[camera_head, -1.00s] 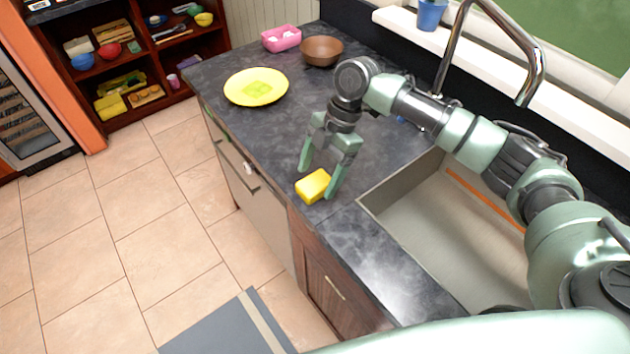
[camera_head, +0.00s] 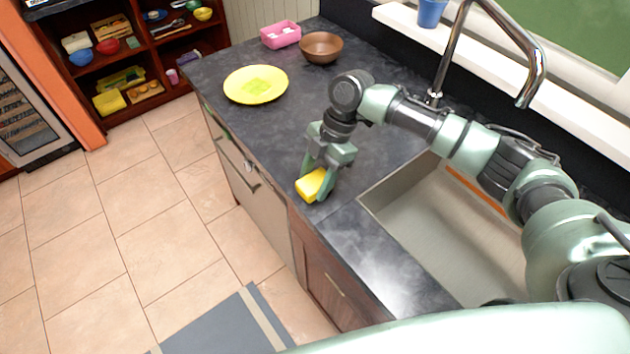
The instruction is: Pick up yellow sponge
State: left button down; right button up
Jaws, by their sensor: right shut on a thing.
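The yellow sponge (camera_head: 309,185) lies at the front edge of the dark countertop (camera_head: 262,135), left of the sink. My right gripper (camera_head: 314,183) is shut on the sponge, with one finger on each side of it. The fingers cover part of the sponge. I cannot tell whether the sponge is lifted off the counter. My left gripper is not in view.
A yellow plate (camera_head: 240,84), a brown bowl (camera_head: 321,47) and a pink container (camera_head: 281,34) stand farther back on the counter. The sink (camera_head: 440,225) with its tall faucet (camera_head: 535,70) lies to the right.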

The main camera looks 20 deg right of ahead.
aim_at(315, 180)
jog(key=shift+r, duration=0.65)
notch_tip(315, 180, up, 19)
jog(key=b, duration=0.3)
jog(key=shift+f, duration=0.2)
